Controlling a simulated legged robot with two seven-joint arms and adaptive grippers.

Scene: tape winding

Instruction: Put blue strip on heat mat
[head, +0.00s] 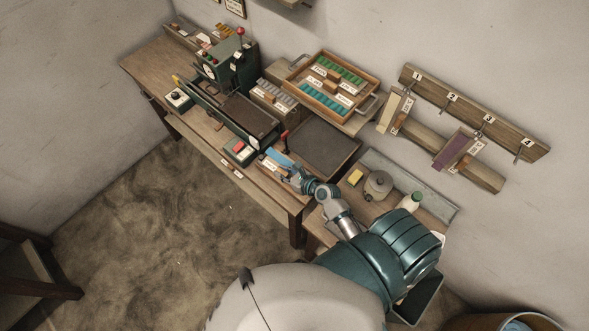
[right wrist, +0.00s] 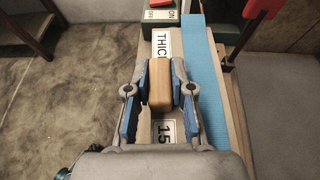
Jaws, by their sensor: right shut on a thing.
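The blue strip (head: 283,158) is a long pale piece with a blue band, printed labels and a wooden grip block. In the right wrist view its blue band (right wrist: 205,75) runs along the right side of the labels. My right gripper (head: 292,177) is shut on the wooden block (right wrist: 160,85), with one finger on each side. The strip is over the front part of the bench; I cannot tell whether it touches the wood. A dark grey flat square, apparently the heat mat (head: 323,147), lies bare just to its right. My left gripper is not in view.
A control box with a red switch (head: 240,150) and a red-handled lever (head: 284,140) stand close to the strip. A green machine (head: 228,62) is at the back left. A wooden tray (head: 330,84) stands behind the mat. Other strips hang on a wall rack (head: 470,110).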

